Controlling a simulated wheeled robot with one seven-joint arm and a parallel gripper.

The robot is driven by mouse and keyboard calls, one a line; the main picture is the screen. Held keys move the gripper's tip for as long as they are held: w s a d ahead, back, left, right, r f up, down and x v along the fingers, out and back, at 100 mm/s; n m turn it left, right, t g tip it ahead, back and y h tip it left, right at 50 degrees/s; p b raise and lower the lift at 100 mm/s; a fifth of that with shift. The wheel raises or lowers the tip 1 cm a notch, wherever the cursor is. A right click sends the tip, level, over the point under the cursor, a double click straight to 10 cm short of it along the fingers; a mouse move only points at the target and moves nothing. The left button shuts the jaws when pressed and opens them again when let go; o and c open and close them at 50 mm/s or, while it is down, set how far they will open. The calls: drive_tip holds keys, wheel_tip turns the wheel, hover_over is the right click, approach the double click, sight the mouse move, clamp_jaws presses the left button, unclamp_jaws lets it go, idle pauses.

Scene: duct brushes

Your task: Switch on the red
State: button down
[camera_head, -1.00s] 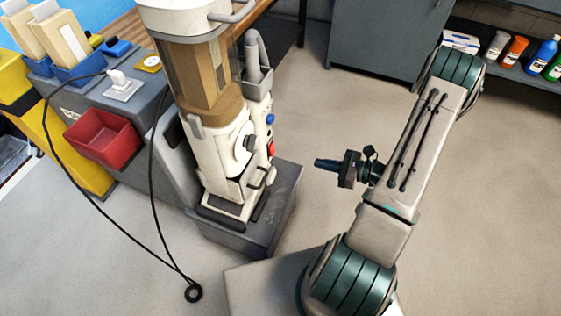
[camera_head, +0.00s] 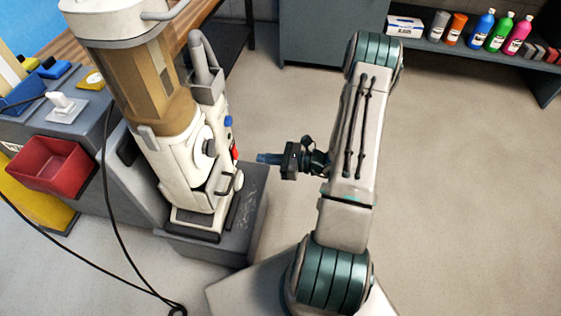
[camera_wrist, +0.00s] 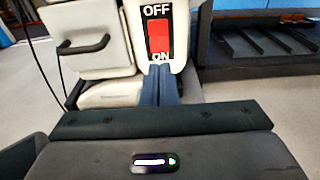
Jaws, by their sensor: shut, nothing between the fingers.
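The red switch (camera_wrist: 159,36) shows in the wrist view on a white panel of the vacuum, with OFF printed above it and ON below it. My gripper (camera_wrist: 159,72) is shut and empty, its fingertips just below the red switch in that view, over the ON label's lower edge. In the head view the switch is a small red patch (camera_head: 235,154) on the right side of the white upright vacuum (camera_head: 186,170). There my gripper (camera_head: 260,158) points left at it, close by. I cannot tell whether the fingertips touch the panel.
The vacuum stands on a grey base (camera_head: 235,235) beside a grey cart with a red bin (camera_head: 50,165). A black cable (camera_head: 110,210) hangs at the left. A shelf with several bottles (camera_head: 478,28) is at the back right. The floor on the right is clear.

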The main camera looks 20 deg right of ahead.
drive_tip(key=b+x, duration=0.1)
drive_tip(key=x, duration=0.5)
drive_tip(key=shift+b, duration=0.3)
drive_tip(key=s+d+f+p, duration=0.2)
drive_tip(key=s+d, duration=0.6)
drive_tip(key=d, duration=0.3)
idle(0.4)
